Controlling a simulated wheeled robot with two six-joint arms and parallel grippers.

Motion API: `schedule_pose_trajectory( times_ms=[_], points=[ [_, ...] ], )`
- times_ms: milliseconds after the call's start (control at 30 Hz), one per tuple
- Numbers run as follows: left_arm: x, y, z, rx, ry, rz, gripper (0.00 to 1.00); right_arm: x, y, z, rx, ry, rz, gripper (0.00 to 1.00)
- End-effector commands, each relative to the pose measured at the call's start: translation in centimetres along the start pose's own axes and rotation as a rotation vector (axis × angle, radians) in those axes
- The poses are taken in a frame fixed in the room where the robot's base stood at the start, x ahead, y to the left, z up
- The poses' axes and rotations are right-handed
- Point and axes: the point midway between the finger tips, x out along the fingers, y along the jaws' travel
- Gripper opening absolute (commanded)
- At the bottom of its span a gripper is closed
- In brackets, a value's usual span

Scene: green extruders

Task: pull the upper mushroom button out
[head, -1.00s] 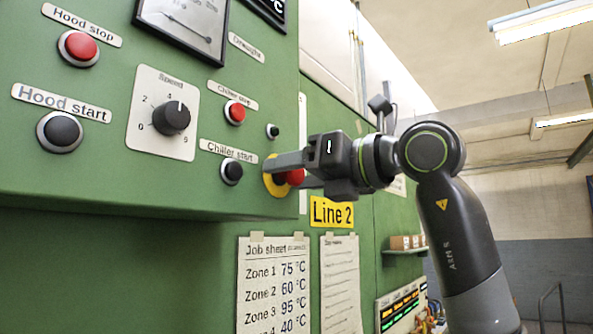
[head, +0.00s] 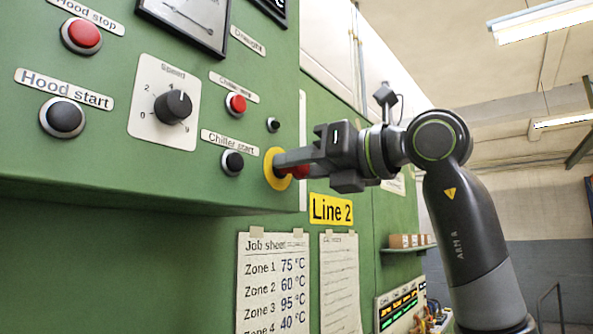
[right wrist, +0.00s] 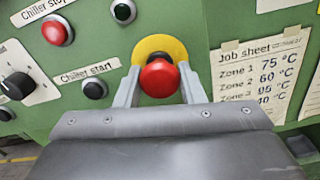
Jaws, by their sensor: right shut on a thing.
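The red mushroom button (right wrist: 159,78) stands on a round yellow plate (right wrist: 161,46) at the lower right corner of the green panel. In the head view the red button (head: 301,172) is largely hidden by the gripper, and the yellow plate (head: 272,168) shows behind it. My right gripper (head: 292,163) reaches in from the right. In the right wrist view its two fingers (right wrist: 159,85) stand one on each side of the red head, shut on it. My left gripper is not in view. No second mushroom button shows.
A speed knob (head: 173,106) sits farther left. A job sheet (head: 272,285) hangs below. Free room lies right of the panel.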

Motion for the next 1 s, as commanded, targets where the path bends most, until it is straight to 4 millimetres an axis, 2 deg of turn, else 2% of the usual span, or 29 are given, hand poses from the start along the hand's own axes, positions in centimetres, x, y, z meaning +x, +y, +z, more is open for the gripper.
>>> schedule_pose_trajectory(
  times_ms=[67, 100, 233, 733, 867, 1000],
  points=[
    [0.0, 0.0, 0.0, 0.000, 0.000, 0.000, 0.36, 0.0, 0.0, -0.1, 0.000, 0.003, -0.001, 0.00],
    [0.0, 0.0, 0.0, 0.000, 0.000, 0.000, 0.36, 0.0, 0.0, -0.1, 0.000, 0.003, -0.001, 0.39],
    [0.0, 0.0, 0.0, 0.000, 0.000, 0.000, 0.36, 0.0, 0.0, -0.1, 0.000, 0.003, -0.001, 0.56],
    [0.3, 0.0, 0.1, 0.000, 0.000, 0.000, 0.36, -0.3, -0.1, -0.1, 0.000, 0.002, -0.001, 0.58],
    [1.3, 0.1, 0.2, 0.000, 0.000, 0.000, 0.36, -1.9, -0.2, -0.3, -0.002, -0.001, -0.003, 0.58],
    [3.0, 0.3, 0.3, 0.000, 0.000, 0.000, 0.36, -5.0, -0.3, -0.5, -0.003, -0.003, -0.005, 0.58]
  ],
)
